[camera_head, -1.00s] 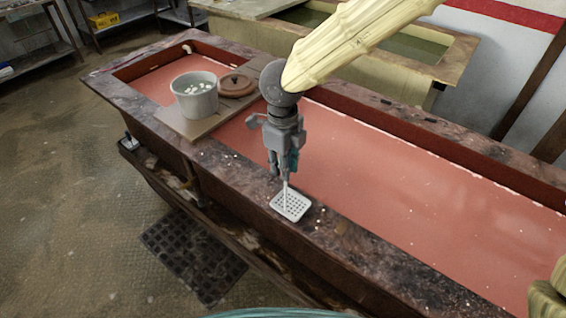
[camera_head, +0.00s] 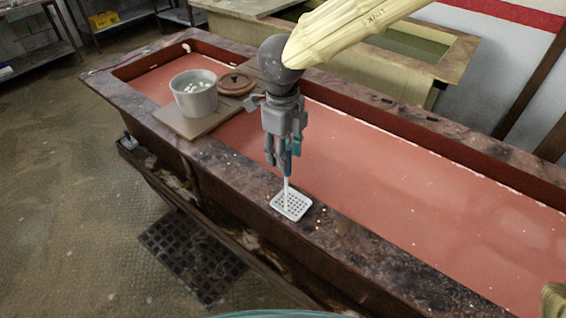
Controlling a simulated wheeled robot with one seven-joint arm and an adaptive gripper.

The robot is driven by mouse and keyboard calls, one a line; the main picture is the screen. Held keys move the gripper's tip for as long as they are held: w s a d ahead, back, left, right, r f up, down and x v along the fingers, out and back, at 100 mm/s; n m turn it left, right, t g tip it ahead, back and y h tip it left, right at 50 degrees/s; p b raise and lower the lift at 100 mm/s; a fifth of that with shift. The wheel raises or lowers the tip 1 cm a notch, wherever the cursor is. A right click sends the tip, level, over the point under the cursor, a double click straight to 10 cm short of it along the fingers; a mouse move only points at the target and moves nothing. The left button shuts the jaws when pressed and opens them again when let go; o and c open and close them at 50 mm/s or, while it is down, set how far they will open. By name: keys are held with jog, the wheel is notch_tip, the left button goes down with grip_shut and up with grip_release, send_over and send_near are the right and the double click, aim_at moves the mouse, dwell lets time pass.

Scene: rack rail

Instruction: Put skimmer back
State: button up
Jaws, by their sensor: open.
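The skimmer has a white square perforated head (camera_head: 291,206) and a thin upright stem with a blue handle. Its head rests on the near stone rim of the long basin. My gripper (camera_head: 283,162) points down at the top of the skimmer, with its fingers open around or beside the handle. I cannot tell whether a finger touches it. The upper part of the handle is hidden by the gripper. No rack or rail for the skimmer can be made out.
A grey pot (camera_head: 194,101) with white pieces inside stands on a board (camera_head: 186,126) across the basin, beside a brown round lid (camera_head: 236,84). The reddish basin bed (camera_head: 420,210) is clear. The near rim (camera_head: 375,262) is free right of the skimmer.

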notch_tip(320, 180, up, 8)
jog(key=shift+r+b, duration=0.1)
jog(key=shift+b, duration=0.85)
